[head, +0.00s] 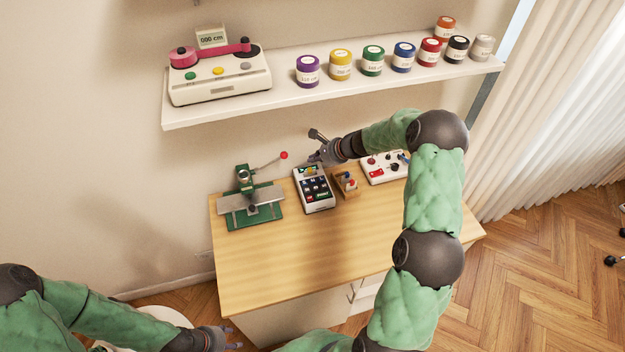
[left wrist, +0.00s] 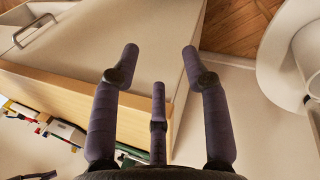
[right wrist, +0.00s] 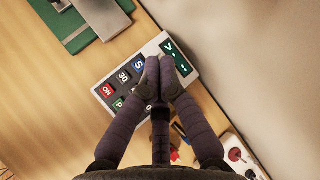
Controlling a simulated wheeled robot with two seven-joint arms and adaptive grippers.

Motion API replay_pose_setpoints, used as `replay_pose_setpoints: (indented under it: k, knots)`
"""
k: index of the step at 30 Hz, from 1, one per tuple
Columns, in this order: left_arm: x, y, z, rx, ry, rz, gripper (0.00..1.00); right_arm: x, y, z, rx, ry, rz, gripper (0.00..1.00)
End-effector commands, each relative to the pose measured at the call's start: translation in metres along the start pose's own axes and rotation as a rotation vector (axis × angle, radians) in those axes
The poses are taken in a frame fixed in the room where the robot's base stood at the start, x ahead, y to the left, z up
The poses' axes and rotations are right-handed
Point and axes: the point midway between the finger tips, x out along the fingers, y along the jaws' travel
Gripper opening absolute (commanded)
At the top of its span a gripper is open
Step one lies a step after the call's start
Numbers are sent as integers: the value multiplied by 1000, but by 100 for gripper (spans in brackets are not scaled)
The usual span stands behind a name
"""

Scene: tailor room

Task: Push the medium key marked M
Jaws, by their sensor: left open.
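The keypad device (head: 314,190), a white box with dark keys and a display, stands on the wooden table; it also shows in the right wrist view (right wrist: 151,48). There I can read a red ON key (right wrist: 107,90), a 3D key (right wrist: 124,76) and a blue S key (right wrist: 139,65). I cannot make out the M key; my fingers cover part of the key area. My right gripper (head: 318,156) is shut and empty, its fingertips (right wrist: 160,62) together over the device near its display (right wrist: 177,56). Contact cannot be told. My left gripper (head: 235,338) is open and empty, low beside the table.
A green press (head: 252,205) with a red-knobbed lever stands left of the device. A small wooden holder (head: 347,184) and a white control box (head: 378,170) stand to its right. A shelf (head: 290,98) with several jars hangs above. The table front is clear.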

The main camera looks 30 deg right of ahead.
Motion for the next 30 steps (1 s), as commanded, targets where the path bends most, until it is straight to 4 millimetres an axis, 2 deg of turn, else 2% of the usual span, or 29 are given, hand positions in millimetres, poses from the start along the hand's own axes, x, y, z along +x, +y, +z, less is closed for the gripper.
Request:
replay_pose_setpoints:
  k: [8,24,30]
  knots:
    - [11,-4,-1,0,1,0,46,11,8,-8,0,0,1,0]
    - [58,-21,-3,0,1,0,46,56,41,-41,0,1,0,0]
    - [66,-23,-3,0,1,0,46,62,45,-45,0,0,0,0]
